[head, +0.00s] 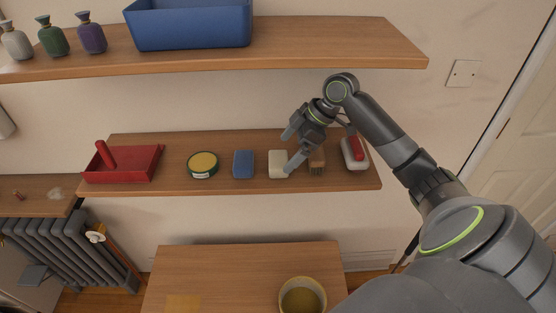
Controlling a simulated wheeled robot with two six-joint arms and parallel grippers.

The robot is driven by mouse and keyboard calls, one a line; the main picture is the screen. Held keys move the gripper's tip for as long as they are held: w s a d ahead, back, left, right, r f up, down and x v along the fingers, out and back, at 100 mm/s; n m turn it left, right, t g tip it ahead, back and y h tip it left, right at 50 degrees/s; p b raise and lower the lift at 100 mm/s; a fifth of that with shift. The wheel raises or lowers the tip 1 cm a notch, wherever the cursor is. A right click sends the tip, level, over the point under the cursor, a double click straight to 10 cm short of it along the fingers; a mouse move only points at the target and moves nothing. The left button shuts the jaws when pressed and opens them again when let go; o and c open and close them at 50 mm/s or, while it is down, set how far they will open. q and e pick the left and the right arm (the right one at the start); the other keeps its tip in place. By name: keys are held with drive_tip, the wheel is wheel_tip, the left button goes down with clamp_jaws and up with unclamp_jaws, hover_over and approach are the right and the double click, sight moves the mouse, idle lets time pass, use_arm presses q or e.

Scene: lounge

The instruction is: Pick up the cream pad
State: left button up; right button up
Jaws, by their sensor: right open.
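The cream pad (278,164) is a small pale block with rounded corners. It lies on the middle wooden shelf (220,182), between a blue pad (243,164) on its left and a brown brush-like block (317,161) on its right. My right gripper (288,152) is open, with its fingers pointing left and down. One fingertip is in front of the pad's right edge and hides a little of it. I cannot tell whether the finger touches the pad. My left gripper is not in view.
On the same shelf are a red tray (122,165), a round green-and-yellow tin (202,165) and a pale block with a red top (354,153). An upper shelf (330,47) holds a blue bin (188,25) and several bottles. A lower table (220,270) holds a bucket (302,296).

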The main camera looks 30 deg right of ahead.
sight(279, 159)
drive_tip(key=p+x, duration=0.2)
drive_tip(key=shift+w+a+f, duration=0.15)
drive_tip(key=shift+w+f, duration=0.1)
drive_tip(key=shift+w, duration=0.1)
drive_tip(key=shift+p+x, duration=0.3)
drive_tip(key=shift+x, duration=1.05)
drive_tip(key=shift+f, duration=0.1)
drive_tip(key=shift+c, duration=0.9)
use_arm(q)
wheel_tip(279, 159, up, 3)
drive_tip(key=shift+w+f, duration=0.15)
use_arm(e)
drive_tip(key=c, duration=0.9)
drive_tip(key=shift+c, duration=0.2)
